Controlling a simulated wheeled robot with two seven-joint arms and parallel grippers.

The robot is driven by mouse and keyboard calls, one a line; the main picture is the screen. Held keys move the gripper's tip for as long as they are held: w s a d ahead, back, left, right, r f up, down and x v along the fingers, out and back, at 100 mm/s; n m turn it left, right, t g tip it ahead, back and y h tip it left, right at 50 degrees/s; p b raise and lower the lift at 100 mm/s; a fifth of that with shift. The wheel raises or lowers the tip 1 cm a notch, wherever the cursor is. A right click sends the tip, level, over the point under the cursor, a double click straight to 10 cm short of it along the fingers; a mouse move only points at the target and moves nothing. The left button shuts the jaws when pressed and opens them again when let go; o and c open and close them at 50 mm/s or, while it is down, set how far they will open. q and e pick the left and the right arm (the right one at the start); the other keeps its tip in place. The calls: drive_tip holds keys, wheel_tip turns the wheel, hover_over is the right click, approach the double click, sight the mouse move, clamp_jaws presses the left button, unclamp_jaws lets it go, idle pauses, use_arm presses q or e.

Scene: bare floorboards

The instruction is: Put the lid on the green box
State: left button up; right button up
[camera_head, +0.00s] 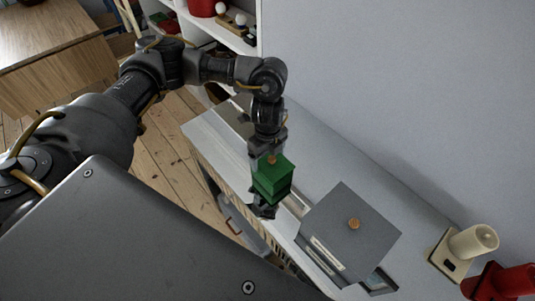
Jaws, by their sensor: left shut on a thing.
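A green lid (275,169) with a small orange-brown knob shows near the middle, over the green box (272,189). The two look close together and slightly offset; I cannot tell whether the lid is fully seated. My left gripper (264,206) comes down from above, behind the green pieces, and is shut on what looks like the lid. Its fingers are largely hidden by the green pieces. My right gripper is out of view.
A grey box with a knobbed grey lid (345,240) stands to the right on the pale cabinet top (212,133). A cream object (468,243) and a red one (505,283) are at far right. The wall (400,90) runs behind. A wooden table (45,45) is at upper left.

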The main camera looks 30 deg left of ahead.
use_arm(q)
drive_tip(key=shift+p, duration=0.3)
idle(0.6)
drive_tip(key=shift+f, duration=0.4)
idle(0.7)
drive_tip(key=o, duration=0.8)
drive_tip(key=shift+r, duration=0.15)
wheel_tip(320, 180, up, 7)
drive_tip(key=p, duration=0.7)
drive_tip(key=shift+p, duration=0.4)
